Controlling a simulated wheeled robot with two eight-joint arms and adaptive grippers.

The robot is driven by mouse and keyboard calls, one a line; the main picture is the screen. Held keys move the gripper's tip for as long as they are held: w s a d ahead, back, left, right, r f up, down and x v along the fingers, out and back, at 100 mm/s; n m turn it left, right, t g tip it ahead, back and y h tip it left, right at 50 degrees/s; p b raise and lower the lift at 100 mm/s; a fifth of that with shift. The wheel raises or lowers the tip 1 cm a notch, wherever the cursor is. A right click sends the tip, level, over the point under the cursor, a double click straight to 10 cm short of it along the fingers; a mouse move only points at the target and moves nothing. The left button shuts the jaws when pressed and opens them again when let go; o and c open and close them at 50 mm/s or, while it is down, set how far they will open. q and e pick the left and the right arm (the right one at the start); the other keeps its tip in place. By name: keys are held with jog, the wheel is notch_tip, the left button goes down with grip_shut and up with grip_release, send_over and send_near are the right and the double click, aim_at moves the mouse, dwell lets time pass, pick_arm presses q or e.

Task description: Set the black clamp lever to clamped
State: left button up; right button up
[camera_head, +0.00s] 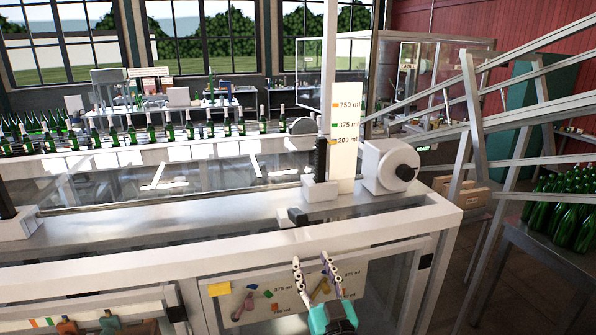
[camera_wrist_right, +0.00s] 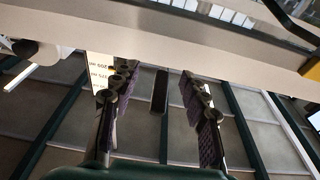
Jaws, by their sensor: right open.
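A small black block (camera_head: 297,217), which looks like the clamp lever, sits on the front rail of the white machine, left of the column foot. My right gripper (camera_head: 311,265) is in front of the machine, below and slightly right of the block, with its two fingers apart and nothing between them. In the right wrist view a narrow black bar (camera_wrist_right: 159,92), probably the same lever, shows between the spread fingers (camera_wrist_right: 158,88); how far it is cannot be told. My left gripper is not in view.
A board with coloured tools (camera_head: 270,296) is behind my right gripper. Green bottles (camera_head: 565,210) stand on a table at right.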

jog(key=t+p, duration=0.2)
jog(key=p, duration=0.1)
send_near(298, 211)
jog(key=shift+x, duration=0.8)
jog(key=shift+a+r, duration=0.1)
jog(key=shift+r, duration=0.2)
jog(key=p+x, duration=0.1)
jog(key=x, duration=0.6)
jog(key=shift+w, duration=0.25)
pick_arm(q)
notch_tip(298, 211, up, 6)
pick_arm(e)
grip_shut()
